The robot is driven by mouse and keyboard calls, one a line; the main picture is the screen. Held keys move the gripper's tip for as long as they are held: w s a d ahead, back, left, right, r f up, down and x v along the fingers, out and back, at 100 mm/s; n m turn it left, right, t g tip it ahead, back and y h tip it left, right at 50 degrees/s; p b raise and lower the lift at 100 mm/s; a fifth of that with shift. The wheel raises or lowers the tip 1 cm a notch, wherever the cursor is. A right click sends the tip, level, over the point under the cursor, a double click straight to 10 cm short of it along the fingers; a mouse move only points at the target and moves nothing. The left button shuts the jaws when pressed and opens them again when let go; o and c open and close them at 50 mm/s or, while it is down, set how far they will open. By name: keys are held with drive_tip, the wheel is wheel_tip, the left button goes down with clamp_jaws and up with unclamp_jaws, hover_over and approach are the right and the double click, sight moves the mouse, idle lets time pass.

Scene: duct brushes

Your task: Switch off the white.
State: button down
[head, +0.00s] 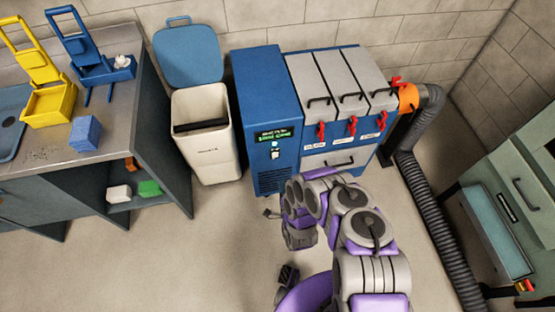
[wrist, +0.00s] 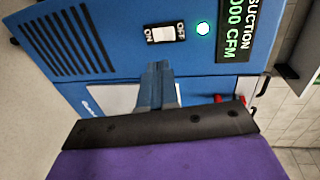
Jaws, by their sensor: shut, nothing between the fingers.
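A white rocker switch (wrist: 165,33) sits on the blue machine's panel in the wrist view, with ON printed at its left end and OFF at its right. I cannot tell which end is pressed in. A round green light (wrist: 203,28) glows beside it. The switch is a small white spot (head: 275,145) in the head view, under the display. My gripper (wrist: 157,68) is shut and empty, with its fingertips just below the switch in the wrist view. They look apart from the switch. In the head view my arm hides the fingertips.
The blue machine (head: 265,95) has a lit display (wrist: 238,30) reading suction and CFM. Grey drawers with red clamps (head: 352,125) adjoin it. A white bin (head: 207,140) stands left of it, a ribbed hose (head: 430,200) right. The floor in front is clear.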

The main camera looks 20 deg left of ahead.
idle(0.3)
drive_tip(key=b, duration=0.5)
approach(274, 155)
drive_tip(key=x, duration=0.5)
drive_tip(key=shift+w+a+f, duration=0.1)
drive_tip(key=shift+w+f, duration=0.05)
drive_tip(key=shift+f, duration=0.05)
drive_tip(key=shift+w+a+r, duration=0.1)
drive_tip(key=shift+w+a, duration=0.15)
drive_tip(key=shift+w, duration=0.2)
drive_tip(key=shift+d+r, duration=0.1)
